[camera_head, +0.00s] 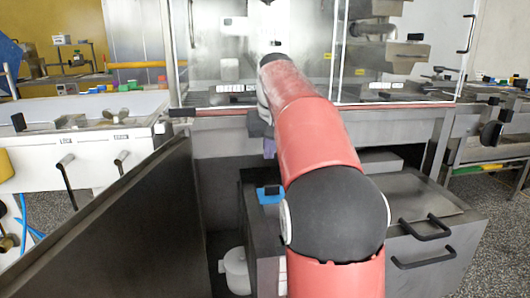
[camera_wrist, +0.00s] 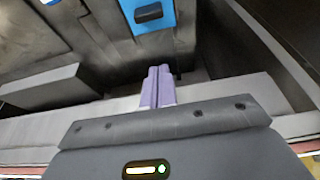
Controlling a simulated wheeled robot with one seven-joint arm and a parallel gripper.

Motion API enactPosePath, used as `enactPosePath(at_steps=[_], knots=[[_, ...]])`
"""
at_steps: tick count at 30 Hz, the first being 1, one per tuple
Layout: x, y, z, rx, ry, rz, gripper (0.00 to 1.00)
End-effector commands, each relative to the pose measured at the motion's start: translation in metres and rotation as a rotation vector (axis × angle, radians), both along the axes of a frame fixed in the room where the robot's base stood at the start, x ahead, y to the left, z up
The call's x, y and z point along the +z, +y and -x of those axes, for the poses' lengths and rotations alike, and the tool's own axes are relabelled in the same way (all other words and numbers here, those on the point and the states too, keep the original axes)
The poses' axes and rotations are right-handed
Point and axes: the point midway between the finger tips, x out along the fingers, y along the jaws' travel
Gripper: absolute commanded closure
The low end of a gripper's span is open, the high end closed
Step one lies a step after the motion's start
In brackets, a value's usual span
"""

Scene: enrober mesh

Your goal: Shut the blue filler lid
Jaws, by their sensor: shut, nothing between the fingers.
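The blue filler lid (camera_head: 270,199) shows in the head view on the dark metal cabinet, left of my arm, with a dark grip on it. In the wrist view the blue lid (camera_wrist: 163,31) is at the top edge, cut off by the frame, with its black grip facing the camera. I cannot tell its exact angle. My gripper (camera_head: 269,148) points down above the lid in the head view. Its purple fingers (camera_wrist: 158,72) are shut together and empty in the wrist view, apart from the lid. My arm hides part of the cabinet.
A dark metal panel (camera_head: 115,235) stands at the left front. Clear guard panels (camera_head: 250,45) rise behind my arm over a metal ledge. Drawers with black handles (camera_head: 423,258) are at the right. A white container (camera_head: 236,270) stands low beside the cabinet.

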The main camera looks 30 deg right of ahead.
Motion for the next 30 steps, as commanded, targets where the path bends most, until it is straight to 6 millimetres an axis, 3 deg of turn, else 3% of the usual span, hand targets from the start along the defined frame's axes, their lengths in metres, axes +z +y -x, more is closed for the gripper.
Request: enactPosePath(at_steps=[3, 10, 18, 30], knots=[[-0.028, -0.002, -0.008, 0.0, 0.004, -0.001, 1.0], [-0.073, -0.007, -0.023, 0.0, 0.004, -0.001, 1.0], [-0.069, 0.003, 0.01, 0.0, -0.001, 0.0, 1.0], [-0.069, 0.005, 0.015, 0.0, -0.001, 0.0, 1.0]])
